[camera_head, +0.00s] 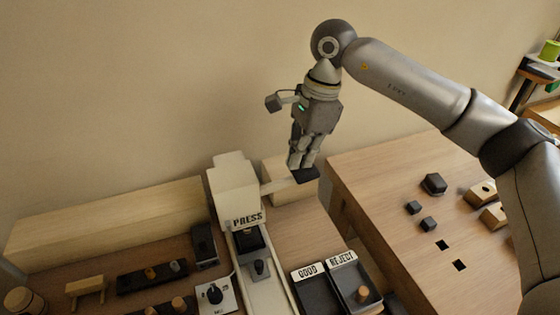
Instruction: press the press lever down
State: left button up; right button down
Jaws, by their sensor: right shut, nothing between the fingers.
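The press (233,185) is a white block-shaped machine with a PRESS label, standing at the middle of the bench. Its lever (278,184) is a pale bar that sticks out from the press's right side, with a dark piece at its outer end. My right gripper (301,166) points down over that outer end, with its fingers shut and nothing between them. The fingertips are at or just above the dark end; I cannot tell whether they touch it. My left gripper is not in view.
Two dark trays labelled GOOD (312,291) and REJECT (350,280) sit right of the press. A wooden table (385,190) with dark and wooden blocks stands at the right. A long wooden box (110,228) lies along the wall; a knob panel (214,296) sits in front.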

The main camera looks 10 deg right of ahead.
jog(key=shift+d+f+b, duration=0.25)
jog(key=shift+f+b, duration=0.55)
jog(key=shift+f, duration=0.3)
jog(key=shift+f+b, duration=0.45)
jog(key=shift+f, duration=0.05)
jog(key=shift+r, duration=0.15)
jog(key=shift+s, duration=0.1)
